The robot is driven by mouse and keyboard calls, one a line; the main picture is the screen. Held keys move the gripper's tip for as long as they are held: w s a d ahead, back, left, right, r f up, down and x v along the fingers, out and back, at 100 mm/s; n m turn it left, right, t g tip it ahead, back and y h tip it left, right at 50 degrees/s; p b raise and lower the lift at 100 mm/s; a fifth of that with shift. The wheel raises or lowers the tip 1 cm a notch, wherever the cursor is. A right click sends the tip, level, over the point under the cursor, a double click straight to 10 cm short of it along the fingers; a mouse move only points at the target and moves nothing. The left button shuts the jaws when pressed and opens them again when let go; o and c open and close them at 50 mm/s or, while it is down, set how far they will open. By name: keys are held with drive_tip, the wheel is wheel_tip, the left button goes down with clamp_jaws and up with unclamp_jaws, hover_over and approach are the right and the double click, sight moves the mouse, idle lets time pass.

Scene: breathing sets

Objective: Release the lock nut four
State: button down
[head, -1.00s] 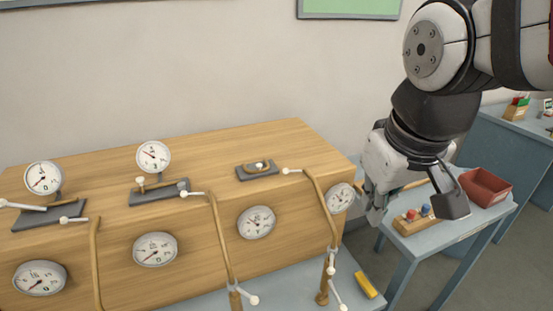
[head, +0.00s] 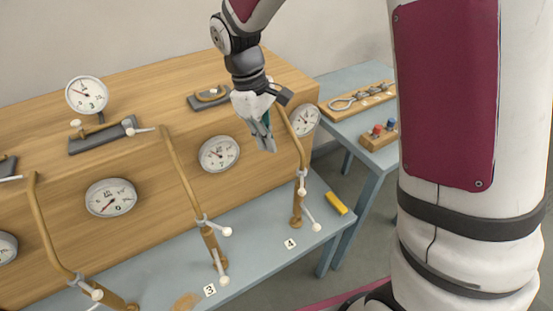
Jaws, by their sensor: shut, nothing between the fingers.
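Station four is marked by a small "4" label (head: 290,243) on the blue-grey bench. Behind the label a brass pipe (head: 298,153) comes down from the wooden cabinet to a base on the bench. A grey lever with white ends (head: 308,208) is fixed on the lower pipe, and I take it to be the lock nut of four; its exact form is too small to tell. My gripper (head: 267,146) is shut and empty, pointing down in front of the cabinet. In the picture it is up and left of the lever, apart from it.
Another pipe with white-ended levers (head: 217,240) stands left at the "3" label (head: 210,290). Gauges (head: 219,154) line the wooden cabinet (head: 150,155). A yellow block (head: 336,204) lies on the bench's right end. A side table (head: 355,75) holds wooden racks behind.

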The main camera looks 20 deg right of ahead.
sight(302, 192)
drive_tip(key=f, duration=0.1)
drive_tip(key=w+f, duration=0.1)
drive_tip(key=shift+a+f+n, duration=0.3)
drive_tip(key=shift+a+f, duration=0.05)
drive_tip(key=shift+a, duration=0.05)
drive_tip(key=shift+f, duration=0.1)
drive_tip(key=s+d+f+p, duration=0.1)
drive_tip(key=s+d+f, duration=0.3)
drive_tip(key=f, duration=0.4)
drive_tip(key=shift+s+d+f, duration=0.25)
drive_tip(key=shift+d+f, duration=0.1)
